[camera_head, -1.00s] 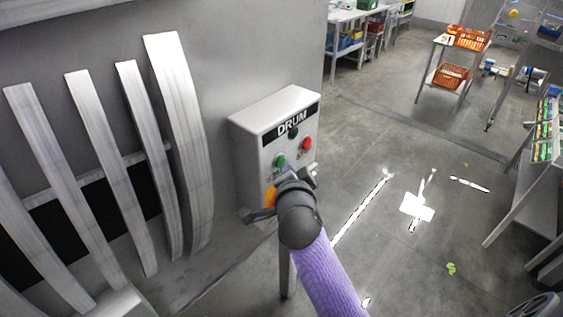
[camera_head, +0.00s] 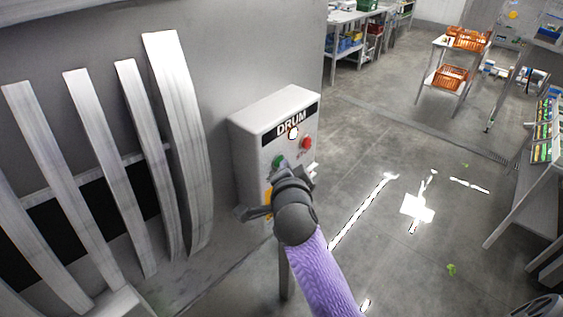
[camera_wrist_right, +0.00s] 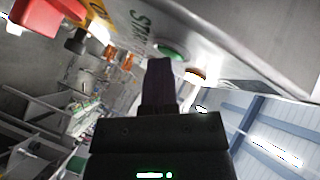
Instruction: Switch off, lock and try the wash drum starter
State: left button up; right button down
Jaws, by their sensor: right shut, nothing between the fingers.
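The grey starter box (camera_head: 247,150) labelled DRUM stands beside the big grey machine. Its front has a green button (camera_head: 277,161), a red button (camera_head: 307,143) and a round lamp (camera_head: 293,132), which looks lit. A yellow plate (camera_head: 268,197) shows lower on the front, partly hidden by my right gripper. In the right wrist view, the green START button (camera_wrist_right: 170,51) is just beyond the fingertips of my right gripper (camera_wrist_right: 160,66); I cannot tell whether they touch. A red part (camera_wrist_right: 48,14) shows by the yellow plate. The right gripper is shut and empty. My left gripper is out of view.
Curved metal slats (camera_head: 180,130) of the machine stand left of the box. Open wet-looking floor (camera_head: 390,200) lies to the right. A trolley with orange crates (camera_head: 450,77) and a side table (camera_head: 530,190) stand farther off.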

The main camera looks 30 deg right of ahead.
jog(key=shift+s, duration=0.1)
jog(key=shift+s+d+p, duration=0.25)
jog(key=shift+s+p, duration=0.15)
jog(key=shift+s, duration=0.3)
jog(key=s, duration=0.1)
jog(key=s+d+p, duration=0.1)
jog(key=s, duration=0.1)
jog(key=s+d+p, duration=0.1)
jog(key=shift+s, duration=0.3)
jog(key=shift+f, duration=0.15)
